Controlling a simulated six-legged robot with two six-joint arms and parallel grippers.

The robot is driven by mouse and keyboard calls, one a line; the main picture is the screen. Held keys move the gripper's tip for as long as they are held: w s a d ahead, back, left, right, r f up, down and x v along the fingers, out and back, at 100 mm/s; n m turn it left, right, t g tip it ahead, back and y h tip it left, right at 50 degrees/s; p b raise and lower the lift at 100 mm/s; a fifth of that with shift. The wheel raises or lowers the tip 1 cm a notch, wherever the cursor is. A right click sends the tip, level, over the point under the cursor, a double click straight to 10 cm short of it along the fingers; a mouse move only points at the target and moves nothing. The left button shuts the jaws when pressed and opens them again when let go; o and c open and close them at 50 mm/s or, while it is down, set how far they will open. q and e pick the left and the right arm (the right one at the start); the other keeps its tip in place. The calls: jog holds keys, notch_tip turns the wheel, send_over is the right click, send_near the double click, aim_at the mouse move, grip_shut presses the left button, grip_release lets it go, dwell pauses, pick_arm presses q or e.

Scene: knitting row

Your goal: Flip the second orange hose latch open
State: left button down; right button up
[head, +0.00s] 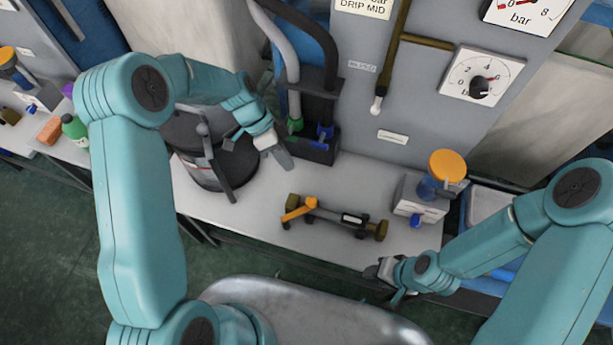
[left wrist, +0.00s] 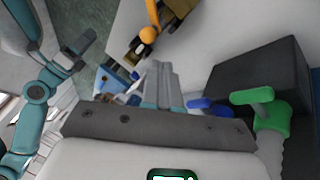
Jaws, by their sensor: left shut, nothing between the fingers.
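An orange latch (head: 298,210) sits at the left end of a brass-coloured hose coupling (head: 350,221) lying on the white bench. The latch slants across the coupling's end. I make out only one orange latch. It also shows at the top of the left wrist view (left wrist: 152,20). My left gripper (head: 285,160) is shut and empty, above the bench, behind and apart from the latch; its fingers show in the left wrist view (left wrist: 155,78). My right gripper (head: 378,271) is by the bench's front edge, right of the coupling; its finger gap is unclear.
A dark box (head: 318,150) holds hoses with a green handle (head: 295,125) and a blue handle (head: 324,132). A dark round pot (head: 225,165) stands left. A white box with an orange-capped device (head: 447,166) stands right. The bench around the coupling is clear.

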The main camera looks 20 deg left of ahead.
pick_arm(q)
jog(key=shift+w+d+r, duration=0.1)
jog(key=shift+w, duration=0.1)
pick_arm(e)
jog(key=shift+w+d, duration=0.1)
jog(key=shift+w, duration=0.35)
pick_arm(q)
jog(key=shift+s, duration=0.15)
jog(key=b, duration=0.3)
send_over(300, 209)
jog(key=w, duration=0.5)
notch_tip(300, 209, down, 8)
jog(key=shift+s+f, duration=0.1)
jog(key=shift+f, duration=0.1)
pick_arm(e)
jog(key=shift+s+f, duration=0.25)
jog(key=shift+f, duration=1)
jog(key=shift+f, duration=0.1)
